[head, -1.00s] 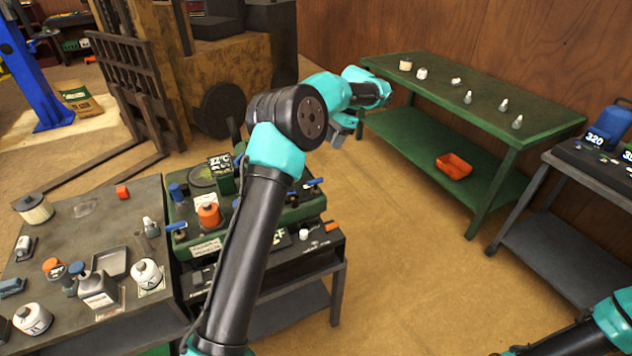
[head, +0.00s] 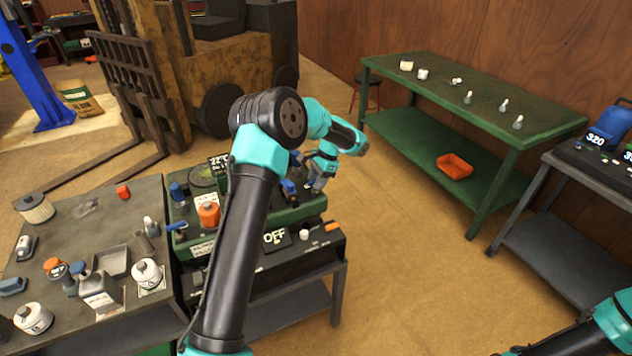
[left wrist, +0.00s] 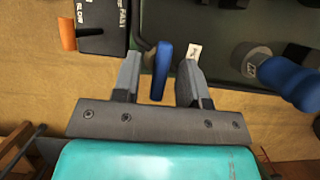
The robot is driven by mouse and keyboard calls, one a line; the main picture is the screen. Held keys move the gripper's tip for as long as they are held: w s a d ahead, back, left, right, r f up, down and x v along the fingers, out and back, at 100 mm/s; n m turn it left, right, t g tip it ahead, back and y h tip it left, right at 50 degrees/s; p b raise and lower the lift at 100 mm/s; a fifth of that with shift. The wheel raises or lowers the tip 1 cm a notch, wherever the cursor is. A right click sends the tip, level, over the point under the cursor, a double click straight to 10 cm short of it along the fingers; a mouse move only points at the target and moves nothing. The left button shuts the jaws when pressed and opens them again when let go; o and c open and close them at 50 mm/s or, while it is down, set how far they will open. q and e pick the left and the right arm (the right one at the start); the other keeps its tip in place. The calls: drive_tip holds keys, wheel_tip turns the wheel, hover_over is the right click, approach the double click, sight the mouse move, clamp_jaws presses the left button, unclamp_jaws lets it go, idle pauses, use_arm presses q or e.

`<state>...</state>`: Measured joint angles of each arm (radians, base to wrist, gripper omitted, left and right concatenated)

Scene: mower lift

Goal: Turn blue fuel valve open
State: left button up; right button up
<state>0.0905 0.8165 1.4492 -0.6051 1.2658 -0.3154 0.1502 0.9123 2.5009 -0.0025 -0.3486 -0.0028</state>
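The green mower deck (head: 185,207) stands on a dark cart, with a blue lever at its right end. In the left wrist view this blue lever (left wrist: 162,70) lies between the two fingers of my left gripper (left wrist: 160,80). The fingers are apart, with a visible gap on each side of the lever. In the head view my left gripper (head: 316,180) is at the right end of the mower and hides most of that lever. Another blue lever (head: 174,227) sticks out at the mower's left end. My right arm shows at the lower right, its gripper out of view.
A black panel reading OFF (head: 275,238) is on the cart front. A SLOW/FAST panel (left wrist: 103,25) and a large blue knob (left wrist: 290,80) flank my left gripper. A grey table (head: 60,245) with bottles stands left. Floor before the green bench (head: 470,105) is clear.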

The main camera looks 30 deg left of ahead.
use_arm(q)
drive_tip(key=shift+s+a+f, duration=0.1)
drive_tip(key=shift+s+f, duration=0.05)
drive_tip(key=shift+f, duration=0.2)
drive_tip(key=shift+c, duration=0.2)
clamp_jaws()
